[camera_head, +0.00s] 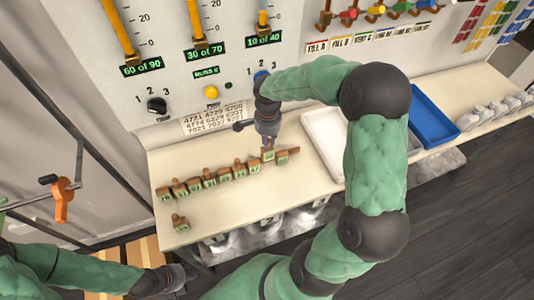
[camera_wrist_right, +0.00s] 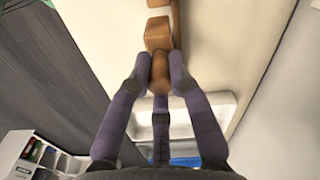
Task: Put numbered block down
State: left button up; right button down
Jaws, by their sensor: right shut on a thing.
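My right gripper (camera_head: 268,146) is shut on a brown numbered block (camera_head: 268,155) at the right end of a block row on the white counter. In the right wrist view the fingers (camera_wrist_right: 160,65) close around this held block (camera_wrist_right: 160,82), and another brown block (camera_wrist_right: 158,35) is just beyond it. I cannot tell whether the held block touches the counter. The row of numbered blocks (camera_head: 210,181) has small green labels, too small to read surely. One loose block (camera_head: 180,223) lies apart near the front left. My left gripper (camera_head: 188,274) is low at the left, off the counter; its fingers are unclear.
A white tray (camera_head: 318,158) and a blue tray (camera_head: 434,125) stand right of the row; my right arm partly covers the white one. A panel with knobs and gauges (camera_head: 197,84) rises behind the counter.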

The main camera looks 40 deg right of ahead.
aim_at(268, 152)
notch_tip(268, 152, down, 6)
jog(key=shift+f+b, duration=0.25)
jog(key=shift+b, duration=0.45)
jog(key=shift+r, duration=0.1)
jog(key=shift+f, duration=0.2)
jog(key=c, duration=1.2)
grip_release()
jog(key=shift+o, duration=0.3)
jog(key=shift+r, duration=0.2)
notch_tip(268, 152, up, 12)
jog(key=p, duration=0.2)
jog(key=shift+d+p, duration=0.1)
jog(key=shift+p, duration=0.25)
